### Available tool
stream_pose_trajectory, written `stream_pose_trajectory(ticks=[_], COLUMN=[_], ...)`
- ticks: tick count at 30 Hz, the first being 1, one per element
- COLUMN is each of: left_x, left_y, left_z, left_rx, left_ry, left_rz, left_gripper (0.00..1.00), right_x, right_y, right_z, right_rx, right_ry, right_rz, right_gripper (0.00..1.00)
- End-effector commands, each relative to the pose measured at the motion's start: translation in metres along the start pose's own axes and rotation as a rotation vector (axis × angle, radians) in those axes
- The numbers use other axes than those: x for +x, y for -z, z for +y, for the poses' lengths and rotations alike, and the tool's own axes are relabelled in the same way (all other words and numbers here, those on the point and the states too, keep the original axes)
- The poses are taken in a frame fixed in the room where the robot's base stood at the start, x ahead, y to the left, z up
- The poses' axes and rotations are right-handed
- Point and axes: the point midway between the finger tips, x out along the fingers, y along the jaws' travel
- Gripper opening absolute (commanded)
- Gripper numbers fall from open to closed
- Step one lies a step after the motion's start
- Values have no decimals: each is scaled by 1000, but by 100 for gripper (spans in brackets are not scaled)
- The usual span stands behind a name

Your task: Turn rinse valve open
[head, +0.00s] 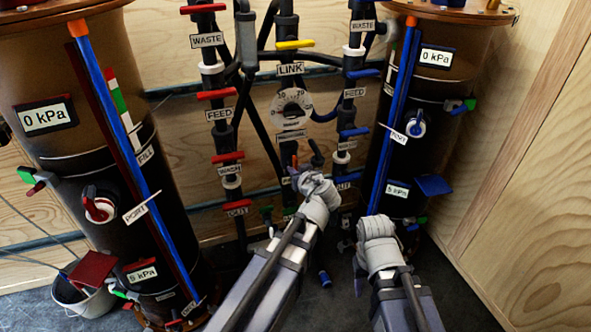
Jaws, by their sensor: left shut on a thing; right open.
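My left gripper (305,178) is at the lower middle of the pipe panel, below the round dial (291,108). It is shut on a small part at the centre pipe, which looks like a valve handle. The gripper hides most of that part, so I cannot read its label or tell its angle. A label (290,135) under the dial is too small to read surely. My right gripper (375,228) is open and empty, to the right and lower, in front of the right tank's base.
A large dark tank (75,130) stands left and another (440,90) right. Red valve handles (217,95) line the left pipe and blue ones (354,132) the right. A yellow link handle (295,44) is above. A bucket (85,300) stands lower left. Wooden walls enclose the space.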

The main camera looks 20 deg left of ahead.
Motion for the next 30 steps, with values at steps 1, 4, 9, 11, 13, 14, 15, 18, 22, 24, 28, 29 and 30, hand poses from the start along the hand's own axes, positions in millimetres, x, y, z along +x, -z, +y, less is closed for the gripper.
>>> stream_pose_trajectory(ticks=[1,4,9,11,13,14,15,18,22,24,28,29,30], left_x=[-1,-1,-1,-1,-1,-1,-1,0,0,0,0,0,-1], left_y=[-1,-1,-1,-1,-1,-1,-1,-1,0,0,0,0,0], left_z=[0,0,0,0,0,0,0,0,0,0,0,0,0], left_rx=[-9,-15,-17,-17,-17,-17,-16,-15,-14,-14,-13,-13,-13], left_ry=[-2,-5,-6,-6,-5,-6,-5,-5,-5,-5,-5,-5,-5], left_rz=[-4,-4,-4,-4,-4,-4,-4,-3,-2,-1,-1,-1,-1], left_gripper=[0,0,0,0,0,0,16,28,42,45,45,45,45], right_x=[0,0,0,0,0,0,0,0,0,0,0,0,-1], right_y=[0,0,0,0,0,0,0,0,0,0,0,0,0], right_z=[0,0,0,0,0,0,0,0,0,0,0,0,0], right_rx=[0,0,0,0,0,0,0,0,0,0,0,0,0], right_ry=[0,0,0,0,0,0,0,0,0,0,0,0,0], right_rz=[0,0,0,0,0,0,0,0,0,0,0,0,0], right_gripper=[50,50,50,50,50,50,50,50,50,50,50,50,50])
